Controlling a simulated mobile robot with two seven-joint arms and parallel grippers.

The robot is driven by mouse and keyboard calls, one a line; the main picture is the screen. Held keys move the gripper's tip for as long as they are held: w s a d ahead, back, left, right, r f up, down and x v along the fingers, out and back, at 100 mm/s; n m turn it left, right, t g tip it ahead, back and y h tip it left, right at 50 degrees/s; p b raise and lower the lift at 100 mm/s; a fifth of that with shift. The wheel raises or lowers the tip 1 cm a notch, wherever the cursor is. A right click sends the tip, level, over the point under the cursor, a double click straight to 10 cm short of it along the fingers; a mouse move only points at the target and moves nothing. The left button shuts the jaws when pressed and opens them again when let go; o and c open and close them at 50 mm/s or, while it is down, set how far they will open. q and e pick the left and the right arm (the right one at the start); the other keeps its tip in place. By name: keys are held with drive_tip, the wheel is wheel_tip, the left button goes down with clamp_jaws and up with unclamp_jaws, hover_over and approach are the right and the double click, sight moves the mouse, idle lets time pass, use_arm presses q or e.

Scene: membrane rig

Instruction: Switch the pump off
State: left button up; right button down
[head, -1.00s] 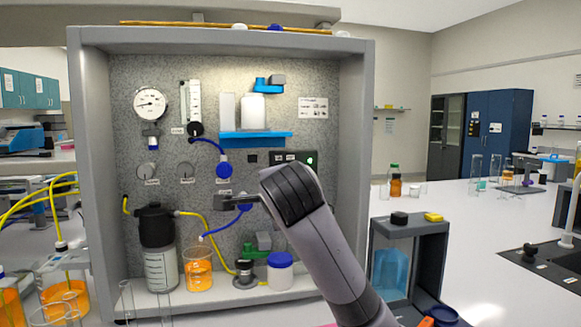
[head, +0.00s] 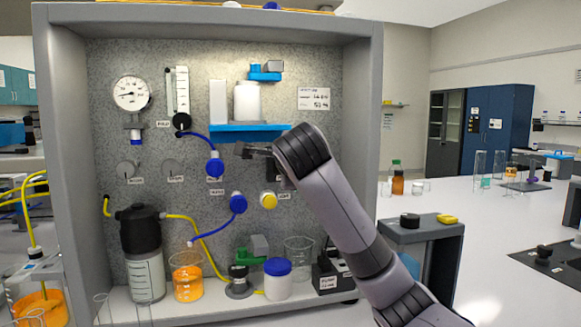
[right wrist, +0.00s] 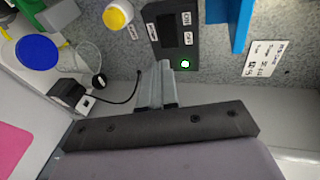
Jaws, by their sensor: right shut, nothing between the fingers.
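A dark switch box (right wrist: 172,38) with small labels and a lit green lamp (right wrist: 185,64) is on the speckled back panel in the right wrist view. In the head view my right arm hides most of it. My right gripper (right wrist: 163,68) is shut and empty, its fingertips near the box's lower edge by the green lamp; contact cannot be told. In the head view the right gripper (head: 243,150) reaches leftward in front of the panel, just below the blue shelf. A black device (right wrist: 70,95) with a cable stands on the rig floor, also at its right in the head view (head: 328,270). My left gripper is not in view.
A yellow knob (head: 268,200) and blue valves (head: 237,203) are on the panel below the gripper. The blue shelf (head: 225,128) holds white containers close above. A beaker of orange liquid (head: 187,280) and a blue-lidded jar (head: 277,280) stand on the rig floor.

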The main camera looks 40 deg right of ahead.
use_arm(q)
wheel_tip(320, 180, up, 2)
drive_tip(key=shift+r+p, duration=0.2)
drive_tip(key=shift+p, duration=0.75)
use_arm(e)
drive_tip(key=r+x, duration=0.1)
drive_tip(key=x, duration=0.6)
drive_tip(key=shift+w, duration=0.25)
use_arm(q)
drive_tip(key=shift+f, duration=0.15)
use_arm(e)
drive_tip(key=shift+d, duration=0.2)
